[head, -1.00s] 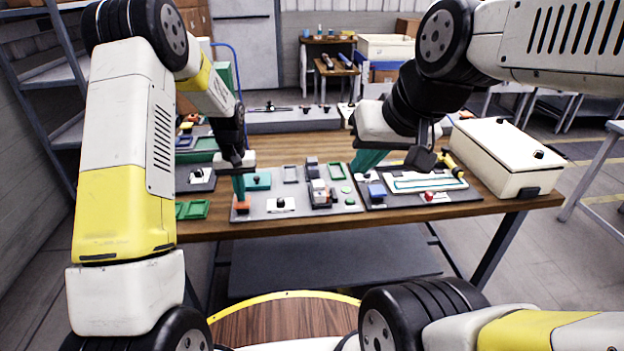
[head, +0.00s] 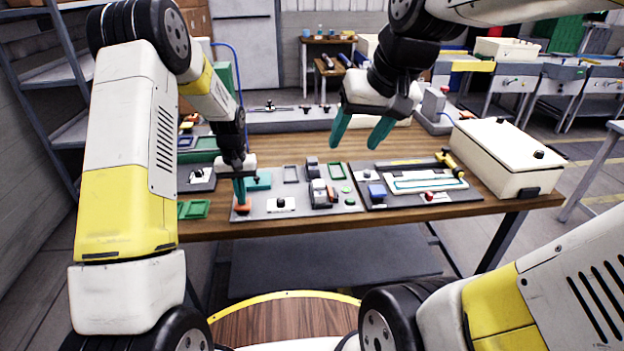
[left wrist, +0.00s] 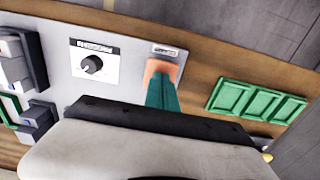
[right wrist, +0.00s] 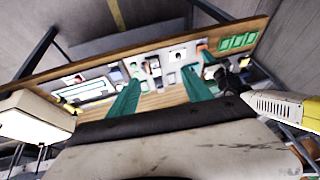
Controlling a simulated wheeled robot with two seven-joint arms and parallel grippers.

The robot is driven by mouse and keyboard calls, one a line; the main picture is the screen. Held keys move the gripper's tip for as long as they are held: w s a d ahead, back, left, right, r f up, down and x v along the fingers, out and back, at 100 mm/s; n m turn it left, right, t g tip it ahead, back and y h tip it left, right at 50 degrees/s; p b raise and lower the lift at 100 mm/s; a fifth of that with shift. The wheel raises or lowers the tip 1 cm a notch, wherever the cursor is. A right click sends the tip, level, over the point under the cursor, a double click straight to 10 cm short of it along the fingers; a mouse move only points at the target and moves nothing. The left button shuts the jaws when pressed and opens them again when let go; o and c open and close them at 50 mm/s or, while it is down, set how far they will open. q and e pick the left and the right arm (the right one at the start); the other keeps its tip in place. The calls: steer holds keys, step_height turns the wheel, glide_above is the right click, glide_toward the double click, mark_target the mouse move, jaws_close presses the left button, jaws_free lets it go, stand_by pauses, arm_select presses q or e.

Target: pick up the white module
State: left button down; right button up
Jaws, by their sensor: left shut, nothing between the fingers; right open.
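A small white and grey module (head: 319,190) stands on the grey panel (head: 262,214), right of the white knob plate (head: 281,204). My left gripper (head: 241,203) is shut and points down at the orange block (head: 242,210) at the panel's left end. In the left wrist view its teal fingertips (left wrist: 161,78) are at the orange block (left wrist: 158,68); I cannot tell whether they press on it. My right gripper (head: 355,142) is open and empty, above the table behind the panels. In the right wrist view its spread fingers (right wrist: 158,86) point toward the panels.
A dark panel (head: 400,200) with a blue block (head: 377,193), a white frame and a yellow-handled tool (head: 450,163) lies to the right. A white lidded box (head: 505,160) stands at the table's right end. Green trays (head: 194,209) lie at the left.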

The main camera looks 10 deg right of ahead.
steer(key=w+f+g, duration=0.2)
steer(key=w, duration=0.9)
steer(key=g+h, duration=0.2)
steer(key=g, duration=0.1)
glide_above(319, 183)
steer(key=shift+m, duration=0.3)
step_height(319, 183, down, 20)
steer(key=shift+s+d+f, duration=0.1)
steer(key=shift+f, duration=3.25)
steer(key=shift+c, duration=0.5)
jaws_close()
